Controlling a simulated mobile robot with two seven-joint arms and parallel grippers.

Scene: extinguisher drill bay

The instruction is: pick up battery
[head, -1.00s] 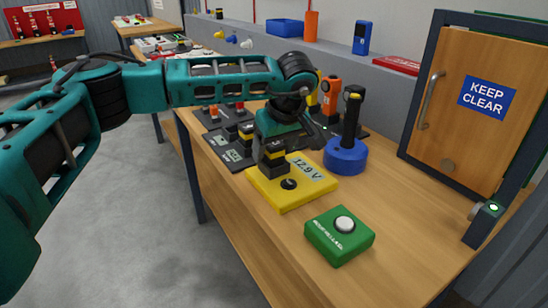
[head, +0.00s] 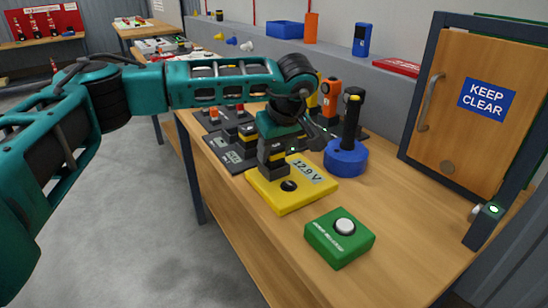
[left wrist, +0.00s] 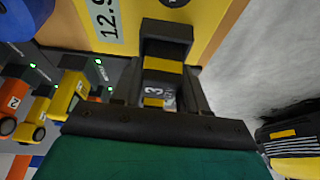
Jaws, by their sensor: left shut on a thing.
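My left gripper (head: 272,150) is shut on a black battery with a yellow band (left wrist: 163,68), which has a 3 marked on it. The battery stands at the back left part of the yellow tester (head: 285,202), whose display (head: 308,170) reads 12.9 V. I cannot tell whether the battery touches the tester or is just above it. In the left wrist view the battery sits between the dark fingers (left wrist: 165,95), with the tester's yellow top beyond. My right gripper is not in view.
A dark charging dock (head: 232,160) with other batteries is behind and left of the tester. A blue round base with a black post (head: 346,157) stands to the right, a green box with a white button (head: 340,237) in front. The bench's front right is clear.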

